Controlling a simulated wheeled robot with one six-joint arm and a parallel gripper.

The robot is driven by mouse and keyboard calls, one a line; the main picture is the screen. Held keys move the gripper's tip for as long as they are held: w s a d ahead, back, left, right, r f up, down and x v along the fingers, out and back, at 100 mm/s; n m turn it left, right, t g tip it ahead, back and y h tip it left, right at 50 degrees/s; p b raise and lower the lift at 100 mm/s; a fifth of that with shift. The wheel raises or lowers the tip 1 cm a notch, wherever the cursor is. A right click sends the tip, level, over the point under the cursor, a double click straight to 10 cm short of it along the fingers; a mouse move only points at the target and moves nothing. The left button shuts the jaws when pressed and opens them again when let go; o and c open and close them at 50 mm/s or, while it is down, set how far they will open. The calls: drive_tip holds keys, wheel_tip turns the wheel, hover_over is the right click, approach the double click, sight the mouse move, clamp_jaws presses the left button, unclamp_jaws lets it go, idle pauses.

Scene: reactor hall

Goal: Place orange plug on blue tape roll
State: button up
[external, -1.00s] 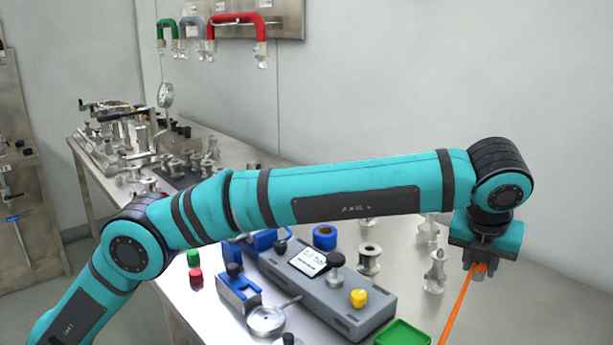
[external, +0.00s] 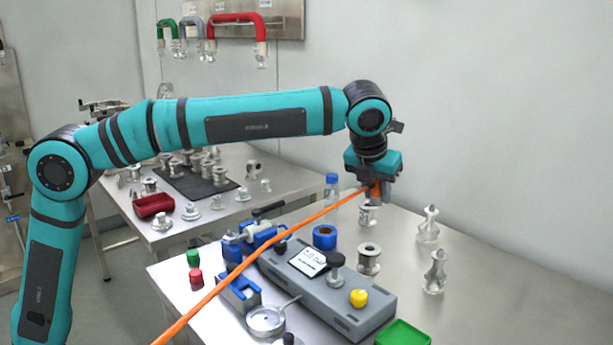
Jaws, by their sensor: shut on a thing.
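My gripper (external: 374,192) is shut on the orange plug (external: 376,188), of which only a small part shows between the fingers. An orange cable (external: 285,233) runs from the plug down to the lower left, across the front of the view. The blue tape roll (external: 324,237) lies on the right-hand table, behind the grey device. My gripper is up and to the right of the tape roll in the picture, apart from it. A silver fitting (external: 368,214) stands below the gripper; I cannot tell the gap between them.
A grey device (external: 325,285) with a display and a yellow knob (external: 358,298) stands in front of the roll. A metal spool (external: 369,259) stands right of the roll. A clear bottle (external: 331,188) is behind. A green tray (external: 403,334) is at the front edge.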

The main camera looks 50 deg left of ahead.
hover_over(331, 227)
drive_tip(key=s+d, duration=0.1)
drive_tip(key=shift+s+a+f, duration=0.15)
drive_tip(key=shift+a+f, duration=0.05)
drive_tip(key=shift+f, duration=2.35)
drive_tip(key=shift+s+a+f, duration=0.1)
drive_tip(key=shift+a+f, duration=0.05)
drive_tip(key=shift+f, duration=2.35)
drive_tip(key=shift+f, duration=0.15)
drive_tip(key=o, duration=1)
drive_tip(key=v, duration=1.2)
drive_tip(key=shift+s, duration=0.1)
drive_tip(key=shift+a+r, duration=0.15)
drive_tip(key=shift+r, duration=0.05)
